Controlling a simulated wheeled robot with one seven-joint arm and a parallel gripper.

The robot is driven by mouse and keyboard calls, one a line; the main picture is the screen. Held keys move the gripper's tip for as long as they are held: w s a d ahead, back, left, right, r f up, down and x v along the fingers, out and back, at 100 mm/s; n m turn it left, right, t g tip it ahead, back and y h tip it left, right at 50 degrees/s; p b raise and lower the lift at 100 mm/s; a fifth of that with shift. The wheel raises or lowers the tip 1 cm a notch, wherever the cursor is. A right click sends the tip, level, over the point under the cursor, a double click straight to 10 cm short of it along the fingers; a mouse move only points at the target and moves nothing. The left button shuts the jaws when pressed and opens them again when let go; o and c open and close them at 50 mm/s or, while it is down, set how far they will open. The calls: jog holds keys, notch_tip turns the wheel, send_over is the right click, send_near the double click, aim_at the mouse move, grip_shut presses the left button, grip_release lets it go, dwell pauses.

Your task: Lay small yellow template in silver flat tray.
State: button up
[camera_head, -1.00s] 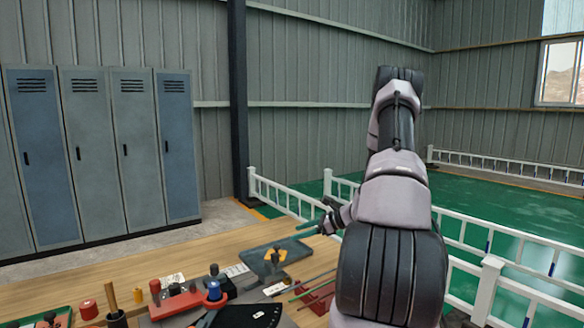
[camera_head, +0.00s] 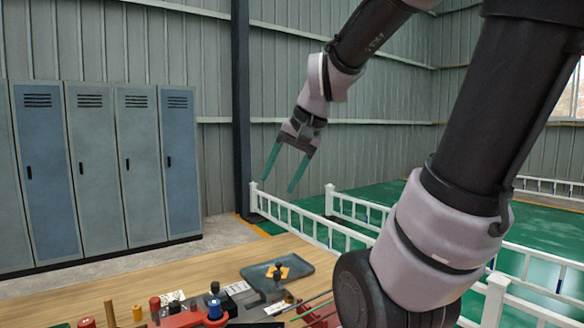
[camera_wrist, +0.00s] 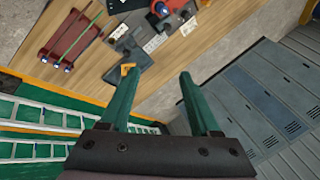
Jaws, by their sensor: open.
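The small yellow template (camera_head: 284,272) lies in the silver flat tray (camera_head: 304,264), which looks blue-grey, on the wooden table in the head view. A dark upright item in front hides part of both. My gripper (camera_head: 278,187) is open and empty, raised well above the table with its green fingers pointing down.
Tools crowd the near table (camera_head: 210,265), with a blue-topped item (camera_head: 215,309) and a red holder among them. White railings (camera_head: 300,220) and lockers (camera_head: 95,165) stand beyond. The air around my gripper is clear.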

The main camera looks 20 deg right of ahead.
jog(key=s, duration=0.1)
jog(key=s+r+n+t, duration=0.1)
jog(key=s, duration=0.1)
jog(key=s+r+n+h, duration=0.1)
jog(key=shift+s+d+r+t, duration=0.25)
jog(key=shift+s+d+t, duration=0.05)
jog(key=shift+t, duration=0.1)
dwell(0.9)
